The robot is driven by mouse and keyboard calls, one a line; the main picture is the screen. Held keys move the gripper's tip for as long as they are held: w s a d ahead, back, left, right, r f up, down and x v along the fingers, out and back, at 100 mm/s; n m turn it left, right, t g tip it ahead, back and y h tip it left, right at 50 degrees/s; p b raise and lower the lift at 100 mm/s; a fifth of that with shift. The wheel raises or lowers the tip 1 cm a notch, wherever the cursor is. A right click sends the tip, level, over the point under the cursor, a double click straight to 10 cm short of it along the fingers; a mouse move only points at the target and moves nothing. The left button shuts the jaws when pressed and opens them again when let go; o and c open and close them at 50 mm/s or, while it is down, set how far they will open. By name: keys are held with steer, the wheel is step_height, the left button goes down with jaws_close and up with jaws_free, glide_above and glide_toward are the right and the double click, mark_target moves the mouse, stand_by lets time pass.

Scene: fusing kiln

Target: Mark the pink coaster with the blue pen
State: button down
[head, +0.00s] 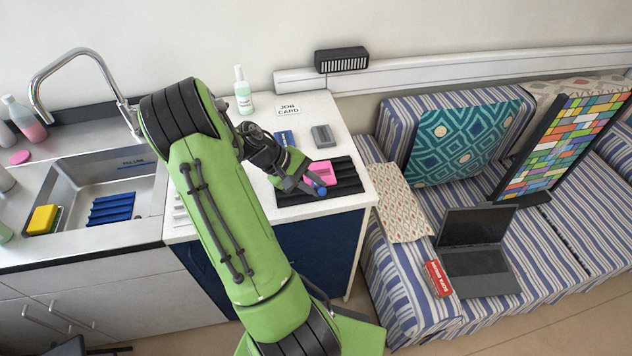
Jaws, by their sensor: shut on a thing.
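The pink coaster (322,169) looks square and lies on a black ribbed mat (346,181) on the white counter. My gripper (311,187) is over the mat at the coaster's near-left side, and it hides part of the coaster. It is shut on the blue pen (321,190), of which only a short blue end shows by the fingertips. I cannot tell whether the pen touches the coaster.
The sink (150,185) is at left. A striped sofa (405,275) with a laptop (477,250) is at right.

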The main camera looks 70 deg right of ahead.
step_height(320, 180, up, 7)
steer(key=p, duration=0.6)
stand_by(0.3)
steer(key=shift+f, duration=0.1)
